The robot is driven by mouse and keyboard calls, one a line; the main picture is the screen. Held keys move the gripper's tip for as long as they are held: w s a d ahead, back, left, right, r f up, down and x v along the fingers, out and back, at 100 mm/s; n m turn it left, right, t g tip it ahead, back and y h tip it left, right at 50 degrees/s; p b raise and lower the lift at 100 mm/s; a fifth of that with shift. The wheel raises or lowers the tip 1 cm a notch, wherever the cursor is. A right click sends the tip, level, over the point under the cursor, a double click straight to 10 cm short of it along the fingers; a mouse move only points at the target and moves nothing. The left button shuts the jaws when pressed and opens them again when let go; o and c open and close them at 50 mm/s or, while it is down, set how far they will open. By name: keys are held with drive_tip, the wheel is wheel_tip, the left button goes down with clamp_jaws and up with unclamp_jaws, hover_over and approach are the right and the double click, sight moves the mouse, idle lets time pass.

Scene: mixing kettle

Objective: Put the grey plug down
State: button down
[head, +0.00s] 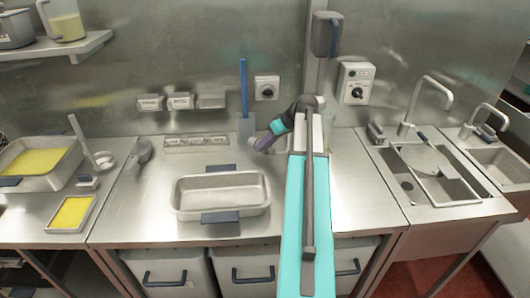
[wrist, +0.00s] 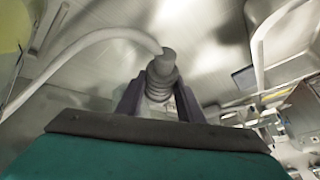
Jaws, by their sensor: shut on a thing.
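The grey plug (wrist: 164,72), a ribbed, stepped cylinder, sits between the two dark fingers of my gripper (wrist: 160,98) in the wrist view. The fingers are shut on its sides. A pale curved tube runs from the left to the plug's top; I cannot tell whether it is joined to it. In the head view my gripper (head: 264,143) is small and partly hidden by my arm, above the back of the steel worktop (head: 150,215), right of the pan. The plug is too small there to make out clearly.
An empty steel pan (head: 222,212) with dark handles stands on the worktop. A blue-handled scraper (head: 244,90) stands against the back wall. Trays of yellow liquid (head: 40,162) are at the left. A sink (head: 425,188) with a tap is at the right. Bare worktop lies left of the pan.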

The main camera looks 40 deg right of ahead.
drive_tip(key=shift+f+p, duration=0.5)
drive_tip(key=shift+f, duration=1.35)
